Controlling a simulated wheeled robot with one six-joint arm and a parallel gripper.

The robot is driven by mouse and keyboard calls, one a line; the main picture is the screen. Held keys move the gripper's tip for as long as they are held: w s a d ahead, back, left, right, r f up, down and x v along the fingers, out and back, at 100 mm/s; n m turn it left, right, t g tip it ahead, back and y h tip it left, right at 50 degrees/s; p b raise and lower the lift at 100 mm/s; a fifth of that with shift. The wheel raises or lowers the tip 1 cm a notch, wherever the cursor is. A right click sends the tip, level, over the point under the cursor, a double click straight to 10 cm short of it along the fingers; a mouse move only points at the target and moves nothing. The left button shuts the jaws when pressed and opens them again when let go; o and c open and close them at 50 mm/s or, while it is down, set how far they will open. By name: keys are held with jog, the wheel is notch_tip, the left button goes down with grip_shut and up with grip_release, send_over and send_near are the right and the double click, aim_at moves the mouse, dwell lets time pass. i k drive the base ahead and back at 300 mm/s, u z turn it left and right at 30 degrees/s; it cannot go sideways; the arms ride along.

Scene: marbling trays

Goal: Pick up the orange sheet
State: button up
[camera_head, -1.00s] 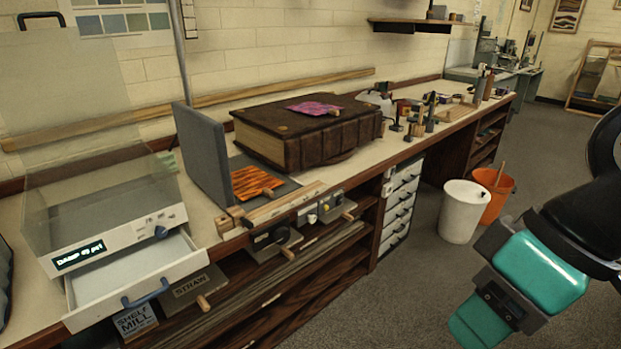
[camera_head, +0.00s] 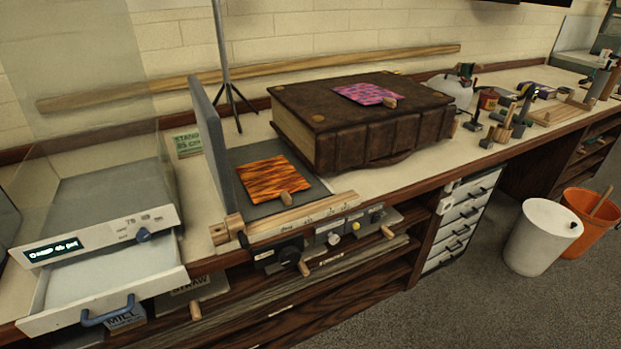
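The orange sheet (camera_head: 265,177) has dark wavy streaks and lies flat on a dark grey plate (camera_head: 308,183) on the bench. A small wooden tab (camera_head: 287,198) sticks out at its front right corner. An upright grey panel (camera_head: 209,150) stands along the plate's left side, and a wooden bar (camera_head: 300,214) runs along its front edge. My gripper is not in the view now.
A thick brown book (camera_head: 365,125) stands right behind the plate, with a pink patterned sheet (camera_head: 366,94) on top. A clear-lidded device (camera_head: 95,225) with an open drawer (camera_head: 105,295) stands left. A white bin (camera_head: 541,237) is on the floor at right.

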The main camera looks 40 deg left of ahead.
aim_at(272, 177)
jog(key=u, duration=0.1)
jog(key=i, duration=0.75)
jog(key=u, duration=1.05)
jog(key=i, duration=0.8)
jog(key=u, duration=0.95)
